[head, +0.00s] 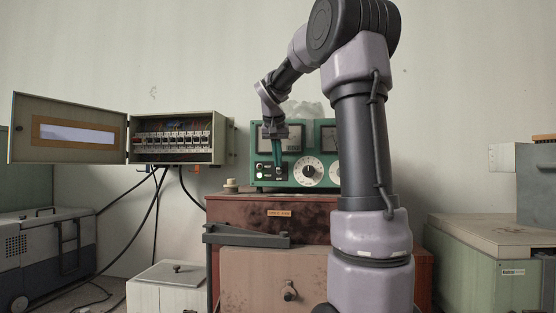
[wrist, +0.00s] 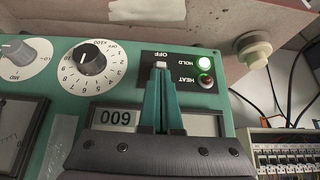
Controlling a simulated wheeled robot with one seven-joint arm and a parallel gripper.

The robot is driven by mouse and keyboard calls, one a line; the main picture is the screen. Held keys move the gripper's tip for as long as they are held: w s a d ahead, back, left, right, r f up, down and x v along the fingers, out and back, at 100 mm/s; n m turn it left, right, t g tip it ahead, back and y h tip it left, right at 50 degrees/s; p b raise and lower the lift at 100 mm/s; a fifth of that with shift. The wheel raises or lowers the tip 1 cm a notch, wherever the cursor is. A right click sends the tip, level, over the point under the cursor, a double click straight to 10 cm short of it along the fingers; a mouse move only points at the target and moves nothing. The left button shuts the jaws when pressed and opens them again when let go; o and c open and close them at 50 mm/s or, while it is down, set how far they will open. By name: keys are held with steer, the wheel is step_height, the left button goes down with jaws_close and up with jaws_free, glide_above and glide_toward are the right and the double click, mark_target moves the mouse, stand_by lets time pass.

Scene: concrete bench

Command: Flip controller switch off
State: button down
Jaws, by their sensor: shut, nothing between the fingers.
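The green controller (head: 315,178) stands on the brown cabinet, with its dials and meters facing me. In the wrist view its panel (wrist: 128,66) appears upside down. The small pale switch tip (wrist: 161,65) shows beside the OFF label, just beyond my fingertips. My gripper (wrist: 160,76) is shut and empty, with its teal fingers pointing at the switch. Whether they touch it I cannot tell; they hide the rest of the switch. In the head view my gripper (head: 277,172) is in front of the panel's left part.
Beside the switch are a bright HOLD lamp (wrist: 204,60) and a dark red HEAT lamp (wrist: 206,79). A numbered dial (wrist: 90,62) is on the other side. An open breaker box (head: 178,137) hangs left of the controller.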

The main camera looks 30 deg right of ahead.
steer(key=shift+s+f, duration=0.15)
steer(key=shift+s+a+f+t+h, duration=0.3)
steer(key=shift+s+f+t+h, duration=0.1)
steer(key=shift+f+t, duration=0.15)
steer(key=shift+r, duration=0.15)
steer(key=shift+r, duration=0.7)
